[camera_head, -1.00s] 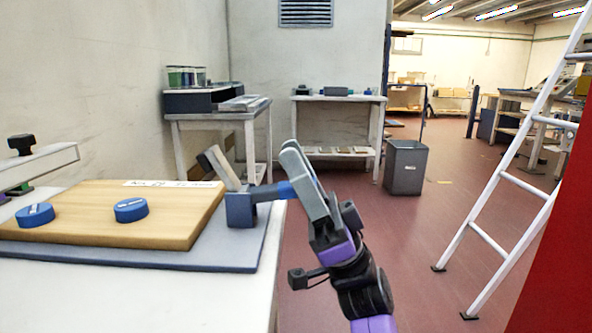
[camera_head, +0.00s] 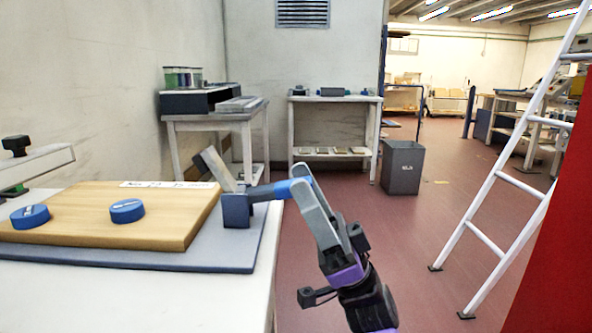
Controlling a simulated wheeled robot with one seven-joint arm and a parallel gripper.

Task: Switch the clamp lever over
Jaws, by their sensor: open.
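The clamp has a blue block base (camera_head: 237,210) at the right end of the grey-blue plate on the bench. Its flat beige-grey arm (camera_head: 216,169) tilts up and to the left. Its lever (camera_head: 268,192) sticks out to the right past the bench edge, nearly level, with a brighter blue grip at its end. My gripper (camera_head: 303,180) is open at this grip, with the fingers reaching up and left from the lower right. The grip's end shows between or behind the fingers; I cannot tell whether they touch it.
A wooden board (camera_head: 170,225) with two blue round pieces (camera_head: 127,211) lies on the plate (camera_head: 140,260), left of the clamp. A white ladder (camera_head: 490,195) and a red panel (camera_head: 550,270) stand at the right. A grey bin (camera_head: 402,167) stands behind; open floor lies between.

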